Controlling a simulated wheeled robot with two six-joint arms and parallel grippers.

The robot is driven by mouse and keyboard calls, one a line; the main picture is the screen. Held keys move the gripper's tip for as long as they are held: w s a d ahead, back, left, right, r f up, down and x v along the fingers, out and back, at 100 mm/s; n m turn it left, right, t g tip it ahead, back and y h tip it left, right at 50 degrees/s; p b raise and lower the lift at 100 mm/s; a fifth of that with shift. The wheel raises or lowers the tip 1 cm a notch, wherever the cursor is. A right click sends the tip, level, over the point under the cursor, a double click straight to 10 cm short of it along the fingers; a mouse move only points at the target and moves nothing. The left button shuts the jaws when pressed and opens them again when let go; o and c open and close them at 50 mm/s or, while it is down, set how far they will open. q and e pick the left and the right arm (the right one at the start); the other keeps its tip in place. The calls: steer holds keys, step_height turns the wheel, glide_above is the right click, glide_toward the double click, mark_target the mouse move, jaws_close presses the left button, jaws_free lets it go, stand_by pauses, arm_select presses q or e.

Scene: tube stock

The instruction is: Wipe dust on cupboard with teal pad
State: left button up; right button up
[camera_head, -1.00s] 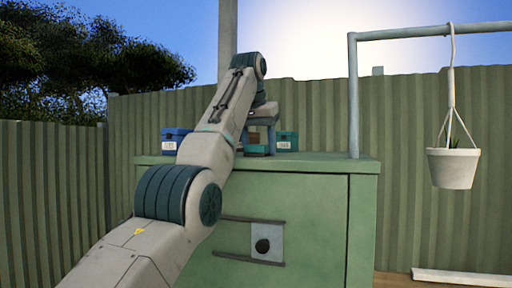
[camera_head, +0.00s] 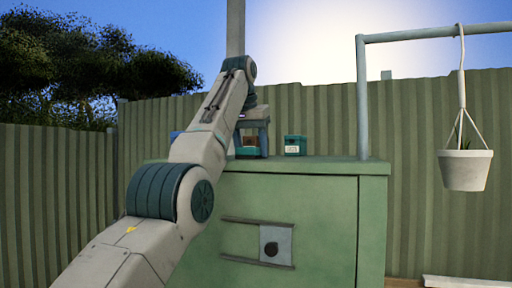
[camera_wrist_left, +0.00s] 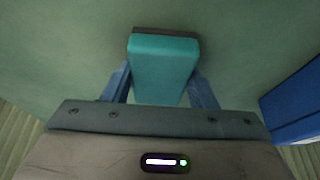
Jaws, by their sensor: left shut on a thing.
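The green cupboard (camera_head: 310,205) stands ahead, with its flat top (camera_head: 335,163) in view. My left gripper (camera_head: 252,143) is just above that top, left of its middle, fingers pointing down. It is shut on the teal pad (camera_head: 250,153), which sits at or very near the surface; I cannot tell whether they touch. In the left wrist view the teal pad (camera_wrist_left: 163,66) is between the two blue fingers, with a dark strip along its far edge. I cannot make out dust on the green surface. My right gripper is not in view.
A teal box (camera_head: 295,146) with a white label stands right of the gripper. A blue box (camera_head: 175,135) is mostly hidden behind my left arm; a blue box (camera_wrist_left: 295,108) shows in the wrist view. A post (camera_head: 363,100) rises at the cupboard's right; a white pot (camera_head: 466,170) hangs beyond.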

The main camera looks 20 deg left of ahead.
arm_select(q)
steer(key=shift+w+a+f, duration=0.1)
steer(key=shift+a, duration=0.95)
steer(key=shift+a+p, duration=0.45)
steer(key=shift+a, duration=0.7)
steer(key=shift+a+p, duration=0.4)
steer(key=shift+a, duration=1.6)
step_height(320, 180, up, 3)
steer(key=p, duration=0.3)
steer(key=shift+w, duration=0.1)
